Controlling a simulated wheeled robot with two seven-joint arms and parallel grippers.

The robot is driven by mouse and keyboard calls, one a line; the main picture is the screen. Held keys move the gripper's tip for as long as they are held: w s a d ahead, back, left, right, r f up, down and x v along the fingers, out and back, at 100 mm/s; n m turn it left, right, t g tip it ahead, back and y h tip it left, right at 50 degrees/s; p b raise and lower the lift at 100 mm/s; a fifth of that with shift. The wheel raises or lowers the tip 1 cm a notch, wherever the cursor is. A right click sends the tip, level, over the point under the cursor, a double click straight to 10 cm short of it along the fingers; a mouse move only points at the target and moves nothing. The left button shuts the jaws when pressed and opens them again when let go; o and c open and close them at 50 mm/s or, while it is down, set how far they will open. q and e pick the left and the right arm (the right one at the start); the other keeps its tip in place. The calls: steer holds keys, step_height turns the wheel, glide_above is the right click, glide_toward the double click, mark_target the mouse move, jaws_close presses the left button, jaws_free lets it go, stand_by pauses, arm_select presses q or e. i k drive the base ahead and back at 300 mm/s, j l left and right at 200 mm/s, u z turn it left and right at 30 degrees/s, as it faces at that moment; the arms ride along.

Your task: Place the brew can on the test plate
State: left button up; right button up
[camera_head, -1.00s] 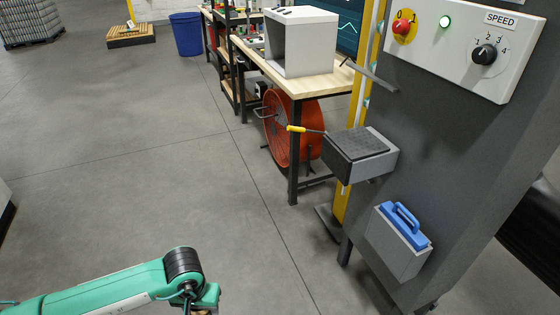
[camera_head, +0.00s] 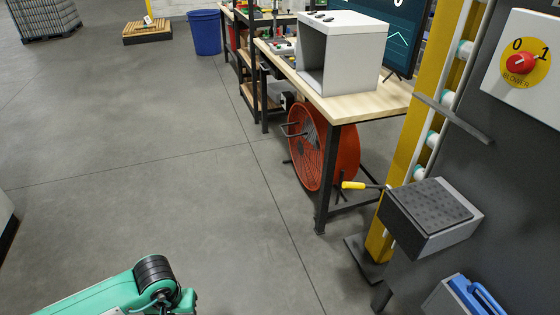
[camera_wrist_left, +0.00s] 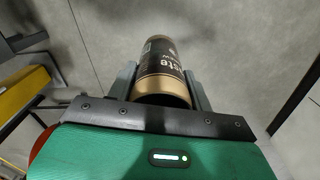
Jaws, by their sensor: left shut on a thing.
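The brew can (camera_wrist_left: 160,70), black with gold bands and pale lettering, is in the left wrist view. My left gripper (camera_wrist_left: 160,88) is shut on it, with a grey finger on either side. In the head view, my left arm comes in at the bottom left; its fingers and the can are out of frame there. No plate marked as the test plate can be made out. A white open-fronted box (camera_head: 339,55) stands on the wooden bench, with its inside partly visible. My right gripper is in neither view.
The wooden bench (camera_head: 372,104) has a red fan (camera_head: 310,150) under it. A grey cabinet (camera_head: 480,165) with a black-topped shelf (camera_head: 430,206) and a yellow post (camera_head: 412,140) stands at the right. A blue bin (camera_head: 204,33) is farther back.

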mark_target(432, 202)
steer(key=i+j+z, duration=0.1)
steer(key=i+z, duration=0.15)
steer(key=z, duration=0.25)
steer(key=i+j+z, duration=0.2)
steer(key=z, duration=0.3)
steer(key=i+j+z, duration=0.25)
steer(key=z, duration=0.25)
